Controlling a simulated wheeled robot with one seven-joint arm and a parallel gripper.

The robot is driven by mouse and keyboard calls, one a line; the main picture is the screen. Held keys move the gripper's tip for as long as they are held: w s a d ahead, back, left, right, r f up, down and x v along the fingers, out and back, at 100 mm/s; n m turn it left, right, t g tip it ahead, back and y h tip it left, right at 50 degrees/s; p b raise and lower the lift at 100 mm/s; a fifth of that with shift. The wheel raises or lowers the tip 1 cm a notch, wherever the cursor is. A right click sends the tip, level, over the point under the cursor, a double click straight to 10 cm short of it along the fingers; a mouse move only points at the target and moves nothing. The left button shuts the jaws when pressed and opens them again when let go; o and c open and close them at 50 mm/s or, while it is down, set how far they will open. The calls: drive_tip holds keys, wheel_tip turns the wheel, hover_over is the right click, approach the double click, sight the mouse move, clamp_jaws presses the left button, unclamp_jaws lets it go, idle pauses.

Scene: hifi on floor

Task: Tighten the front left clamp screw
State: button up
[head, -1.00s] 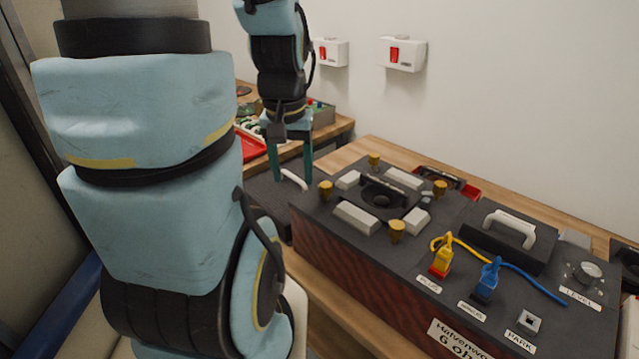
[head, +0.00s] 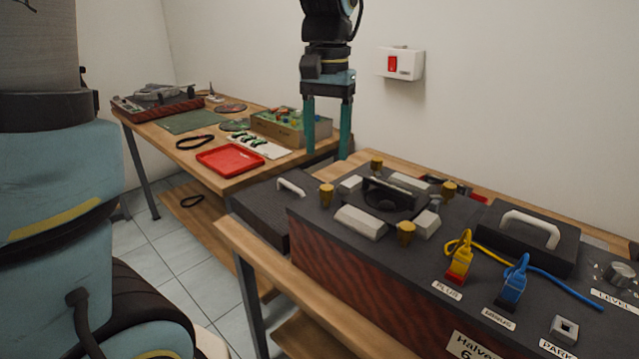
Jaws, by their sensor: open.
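The dark bench unit holds a square clamp frame with a black round part (head: 388,198) in its middle, between pale blocks. Brass clamp screws stand around it. The front left one (head: 327,195) is upright at the unit's left end, the front right one (head: 406,232) is nearer me, and the back ones (head: 376,163) and (head: 449,190) stand behind. My gripper (head: 328,152) points down with its two teal fingers apart and nothing between them. In the picture it is above the front left screw and apart from it; its depth is unclear.
A yellow plug (head: 460,258), a blue plug (head: 514,280) and a white-handled lid (head: 535,240) are to the right on the unit. A dark handled case (head: 262,208) adjoins its left end. The left table has a red tray (head: 230,161). A switch box (head: 402,63) is on the wall.

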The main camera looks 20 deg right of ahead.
sight(327, 187)
wheel_tip(327, 187, down, 8)
drive_tip(key=shift+f, duration=0.1)
idle(0.4)
clamp_jaws()
idle(0.3)
